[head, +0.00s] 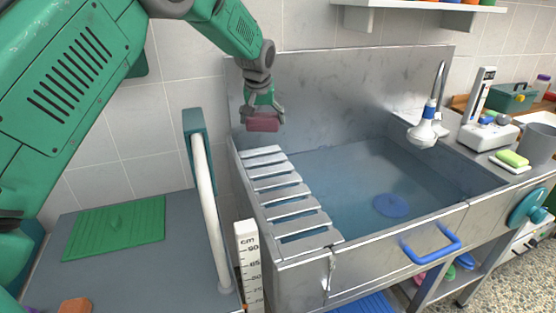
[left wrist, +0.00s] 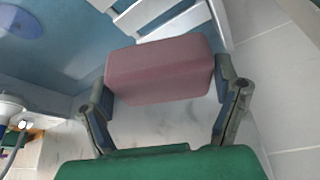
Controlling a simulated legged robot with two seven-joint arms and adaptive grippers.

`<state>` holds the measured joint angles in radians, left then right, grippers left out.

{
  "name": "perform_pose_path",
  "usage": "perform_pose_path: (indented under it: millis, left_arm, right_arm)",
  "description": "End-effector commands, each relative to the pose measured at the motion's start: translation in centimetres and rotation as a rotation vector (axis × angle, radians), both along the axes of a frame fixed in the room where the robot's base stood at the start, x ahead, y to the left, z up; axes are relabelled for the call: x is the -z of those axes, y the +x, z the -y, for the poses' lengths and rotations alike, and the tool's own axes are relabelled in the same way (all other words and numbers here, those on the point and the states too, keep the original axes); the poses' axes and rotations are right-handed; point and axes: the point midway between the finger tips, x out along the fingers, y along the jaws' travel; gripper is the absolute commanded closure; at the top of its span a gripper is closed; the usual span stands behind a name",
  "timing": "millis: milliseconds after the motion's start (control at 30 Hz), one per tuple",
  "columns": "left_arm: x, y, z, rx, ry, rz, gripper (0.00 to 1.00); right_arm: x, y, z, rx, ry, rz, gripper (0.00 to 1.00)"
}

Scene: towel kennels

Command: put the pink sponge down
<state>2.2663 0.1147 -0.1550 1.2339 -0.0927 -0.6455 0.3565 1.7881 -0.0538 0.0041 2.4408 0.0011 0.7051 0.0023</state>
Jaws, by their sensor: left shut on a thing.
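The pink sponge (head: 263,123) is a dull pink block held between the fingers of my left gripper (head: 264,112). In the head view it hangs in the air near the back left corner of the steel tub, by the far end of the slatted rack (head: 283,190). In the left wrist view the sponge (left wrist: 160,70) sits between the two fingertips, with white slats and blue water behind it. It touches no surface that I can see. My right gripper is not in view.
The steel tub (head: 462,216) holds water and a blue disc (head: 391,205). A white tap (head: 427,131) stands at its right. A yellow-green sponge (head: 512,158) lies on a dish farther right. A green mat (head: 117,228) and orange block (head: 76,306) lie left, beyond a white post (head: 210,205).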

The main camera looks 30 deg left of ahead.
Motion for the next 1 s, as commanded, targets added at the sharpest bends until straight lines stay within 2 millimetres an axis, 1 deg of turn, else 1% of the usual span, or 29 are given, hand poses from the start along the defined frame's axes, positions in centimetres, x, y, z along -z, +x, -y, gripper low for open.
perform_pose_path:
  millis: [33,167,300,433,567,733,800,967,1000]
  left_arm:
    - [1.0,0.0,-0.1,-0.001,-0.001,-0.001,0.4]
    - [2.9,0.1,0.3,0.0,0.003,-0.004,0.4]
    - [5.3,0.1,0.7,0.0,0.006,-0.004,0.4]
    - [6.5,0.2,1.0,0.001,0.01,-0.002,0.4]
    - [7.7,0.2,0.7,0.001,0.008,-0.004,0.4]
    - [10.3,0.2,0.3,0.0,0.003,-0.005,0.4]
    - [10.9,0.2,0.1,0.0,0.001,-0.003,0.4]
    - [10.9,0.2,0.2,0.0,0.002,-0.003,0.4]
    - [10.9,0.2,0.3,0.0,0.003,-0.004,0.1]
  right_arm:
    - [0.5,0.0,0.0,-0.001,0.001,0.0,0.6]
    - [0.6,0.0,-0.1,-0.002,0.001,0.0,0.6]
    - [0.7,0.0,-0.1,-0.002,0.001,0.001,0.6]
    - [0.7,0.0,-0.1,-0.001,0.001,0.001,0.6]
    - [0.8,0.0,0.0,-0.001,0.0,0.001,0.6]
    - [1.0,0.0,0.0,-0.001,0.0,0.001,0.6]
    - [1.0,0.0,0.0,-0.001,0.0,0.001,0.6]
    - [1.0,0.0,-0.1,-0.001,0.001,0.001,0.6]
    - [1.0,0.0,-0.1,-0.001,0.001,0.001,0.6]
